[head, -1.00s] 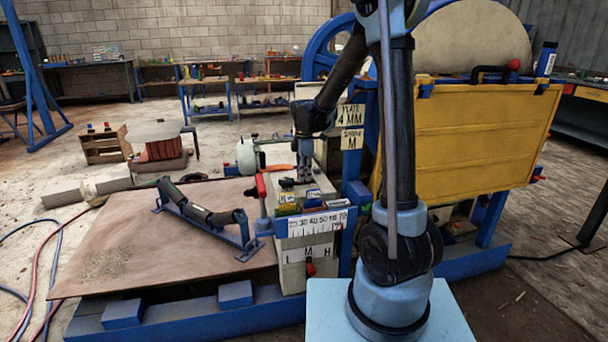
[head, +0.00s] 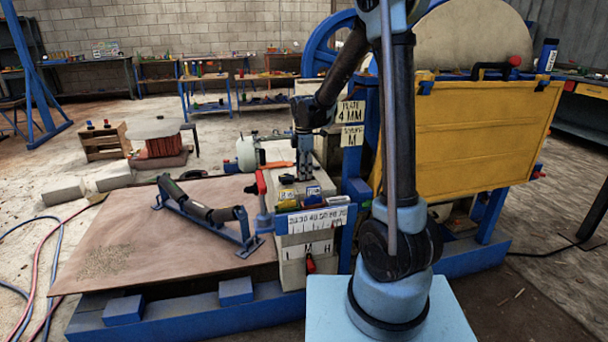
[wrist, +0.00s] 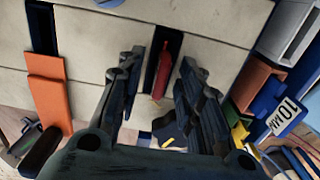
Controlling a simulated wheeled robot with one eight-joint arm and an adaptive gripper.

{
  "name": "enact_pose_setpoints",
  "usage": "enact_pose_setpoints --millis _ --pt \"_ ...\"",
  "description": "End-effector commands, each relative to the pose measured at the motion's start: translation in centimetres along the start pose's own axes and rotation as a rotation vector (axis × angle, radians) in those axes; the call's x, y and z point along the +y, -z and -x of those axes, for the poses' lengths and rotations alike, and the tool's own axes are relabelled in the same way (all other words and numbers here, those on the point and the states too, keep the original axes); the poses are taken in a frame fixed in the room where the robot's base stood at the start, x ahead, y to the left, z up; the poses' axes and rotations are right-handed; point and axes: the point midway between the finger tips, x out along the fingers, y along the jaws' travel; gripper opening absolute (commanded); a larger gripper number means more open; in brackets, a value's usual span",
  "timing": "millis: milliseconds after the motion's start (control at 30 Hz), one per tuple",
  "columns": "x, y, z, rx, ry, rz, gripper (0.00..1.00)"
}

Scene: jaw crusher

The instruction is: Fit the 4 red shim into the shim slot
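A thin red piece, apparently the red shim (wrist: 162,72), stands in a dark narrow slot (wrist: 152,72) in the pale block in the wrist view. I cannot tell how deep it sits. My gripper (wrist: 163,85) is open, its two dark fingers on either side of the red piece with clear gaps to it. In the head view my gripper (head: 303,175) points down over the top of the pale block (head: 292,268); the red piece cannot be made out there.
Coloured blocks, one labelled "10 MM" (wrist: 284,117), stand close to the right finger. An orange piece (wrist: 48,103) lies left. A red-handled clamp (head: 262,190) and scale plate (head: 315,220) are at the block's front. A yellow panel (head: 465,135) stands right.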

Motion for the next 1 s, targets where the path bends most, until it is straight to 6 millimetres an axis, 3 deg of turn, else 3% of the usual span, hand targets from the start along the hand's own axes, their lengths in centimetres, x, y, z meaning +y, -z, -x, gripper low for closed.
enact_pose_setpoints --millis 600,1000 --pt "0.1 0.0 9.5 0.0 0.001 0.0 0.34" --pt "0.0 0.0 10.8 0.0 0.001 0.0 0.34"
